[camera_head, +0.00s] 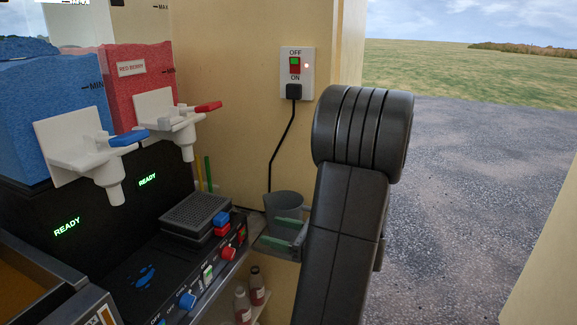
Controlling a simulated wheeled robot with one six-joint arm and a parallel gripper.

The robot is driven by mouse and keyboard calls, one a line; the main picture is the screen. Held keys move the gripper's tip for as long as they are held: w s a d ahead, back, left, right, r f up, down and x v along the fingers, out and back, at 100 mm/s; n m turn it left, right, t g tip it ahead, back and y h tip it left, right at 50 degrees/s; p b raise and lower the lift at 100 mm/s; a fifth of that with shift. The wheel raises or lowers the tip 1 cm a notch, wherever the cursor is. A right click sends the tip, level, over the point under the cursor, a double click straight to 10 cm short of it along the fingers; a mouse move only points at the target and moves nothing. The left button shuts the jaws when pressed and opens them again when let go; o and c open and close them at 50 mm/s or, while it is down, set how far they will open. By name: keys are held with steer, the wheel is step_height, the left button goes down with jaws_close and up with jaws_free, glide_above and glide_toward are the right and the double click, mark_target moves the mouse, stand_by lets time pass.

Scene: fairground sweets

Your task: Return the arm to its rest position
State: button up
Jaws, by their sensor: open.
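My arm (345,230) rises in front of the camera as a thick black link with a rounded, ribbed joint at its top. My gripper (281,232) shows just left of the arm, low in the picture. Its two grey fingers have green strips and stand apart, open. A dark grey cup (284,200) is behind the fingers in this view. I cannot tell whether they touch it. The gripper's base is hidden behind my arm.
Left is a slush machine with blue (50,120) and red (135,85) tanks and white taps. Below is a black control panel (150,275) with knobs. Small bottles (257,285) stand below it. A switch (296,66) is on the wall. Open ground (470,190) is right.

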mark_target(225, 218)
steer(key=shift+a, duration=0.1)
steer(key=x, duration=1.3)
steer(key=shift+w+a+p, duration=0.15)
steer(key=shift+a+p, duration=0.2)
steer(key=shift+r, duration=0.1)
